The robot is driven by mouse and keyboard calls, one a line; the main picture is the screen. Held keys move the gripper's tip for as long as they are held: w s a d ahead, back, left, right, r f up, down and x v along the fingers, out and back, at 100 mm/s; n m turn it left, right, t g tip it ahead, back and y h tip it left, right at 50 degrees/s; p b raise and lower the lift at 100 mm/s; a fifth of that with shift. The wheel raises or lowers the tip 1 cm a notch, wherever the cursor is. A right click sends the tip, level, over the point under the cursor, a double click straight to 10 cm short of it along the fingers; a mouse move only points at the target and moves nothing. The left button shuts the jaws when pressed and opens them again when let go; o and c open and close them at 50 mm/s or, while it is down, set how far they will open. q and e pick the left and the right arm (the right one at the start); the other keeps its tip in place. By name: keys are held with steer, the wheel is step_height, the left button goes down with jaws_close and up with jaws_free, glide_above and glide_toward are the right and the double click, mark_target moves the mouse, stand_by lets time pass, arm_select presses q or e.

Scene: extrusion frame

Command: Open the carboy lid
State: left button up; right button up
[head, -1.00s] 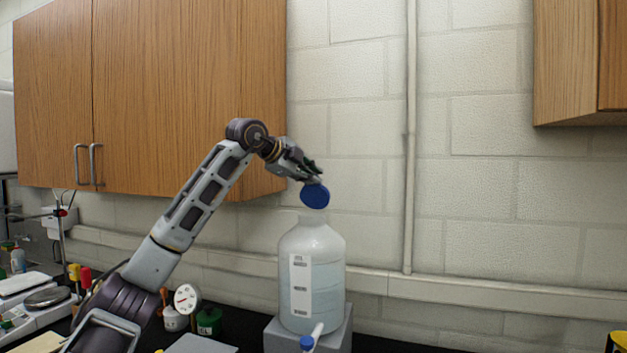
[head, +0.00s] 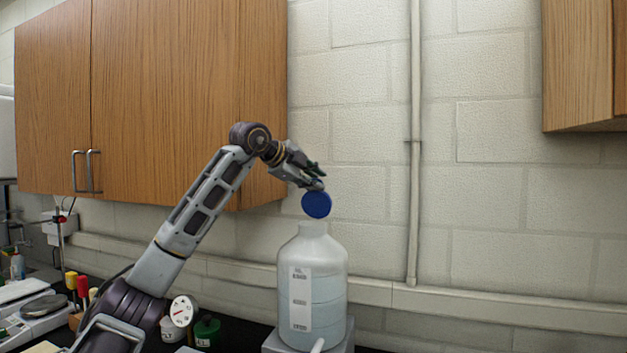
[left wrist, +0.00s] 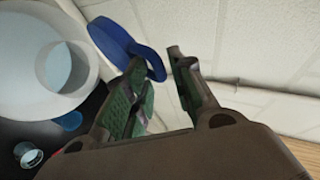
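The white translucent carboy (head: 312,285) stands upright with its neck uncovered towards the top. Its round blue lid (head: 316,205) is raised above the neck, tipped up with its flat face towards the head camera. I cannot tell whether it still joins the neck. My left gripper (head: 322,180) is just above the lid, fingers spread. In the left wrist view the fingers (left wrist: 158,60) stand apart, with the lid's edge (left wrist: 122,42) by the left-hand fingertip; contact is unclear. The carboy (left wrist: 25,75) lies left there. My right gripper is not in view.
The carboy stands on a grey block (head: 275,345). Wooden cabinets (head: 190,90) hang behind my left arm. A dial gauge (head: 182,311), a green jar (head: 207,330) and a balance (head: 38,308) are on the bench at left. A pipe (head: 413,150) runs up the wall.

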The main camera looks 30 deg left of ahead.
arm_select(q)
steer(key=shift+v, duration=6.05)
steer(key=shift+a, duration=0.1)
steer(key=shift+f, duration=0.1)
